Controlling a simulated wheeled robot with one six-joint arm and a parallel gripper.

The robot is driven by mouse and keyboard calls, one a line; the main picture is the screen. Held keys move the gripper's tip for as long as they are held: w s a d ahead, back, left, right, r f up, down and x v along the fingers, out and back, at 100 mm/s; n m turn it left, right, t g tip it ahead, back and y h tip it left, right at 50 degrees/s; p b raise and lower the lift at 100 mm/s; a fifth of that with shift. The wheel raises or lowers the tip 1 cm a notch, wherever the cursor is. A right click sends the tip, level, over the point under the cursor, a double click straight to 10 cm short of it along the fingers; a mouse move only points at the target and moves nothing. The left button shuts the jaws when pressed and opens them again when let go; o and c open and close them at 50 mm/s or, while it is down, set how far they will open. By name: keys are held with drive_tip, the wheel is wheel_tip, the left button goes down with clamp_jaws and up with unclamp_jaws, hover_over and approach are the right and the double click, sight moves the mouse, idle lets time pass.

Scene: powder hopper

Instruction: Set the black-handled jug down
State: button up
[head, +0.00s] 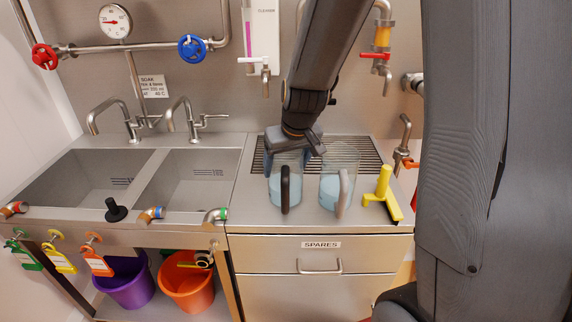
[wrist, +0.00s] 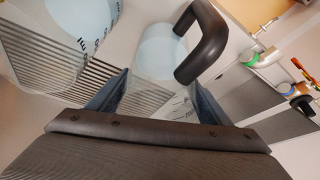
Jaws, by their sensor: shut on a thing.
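The black-handled jug (head: 274,183) is clear, holds pale blue liquid and looks upright, with its handle facing the front. It is at the front edge of the drain grille on the steel counter; I cannot tell whether its base touches the surface. My gripper (head: 292,150) comes down from above and is shut on the jug's upper part. In the wrist view the jug (wrist: 158,55) lies between the two fingers of my gripper (wrist: 155,95), with its black handle on the right. The fingertips are partly hidden in the head view.
A second clear jug (head: 328,188) with a grey handle and blue liquid stands close on the right. A yellow squeegee (head: 383,190) lies further right. The drain grille (head: 372,155) is behind. Two sinks (head: 85,178) are on the left; bare counter (head: 243,198) lies between.

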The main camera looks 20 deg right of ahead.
drive_tip(key=o, duration=1.1)
drive_tip(key=shift+f, duration=0.15)
drive_tip(key=o, duration=0.4)
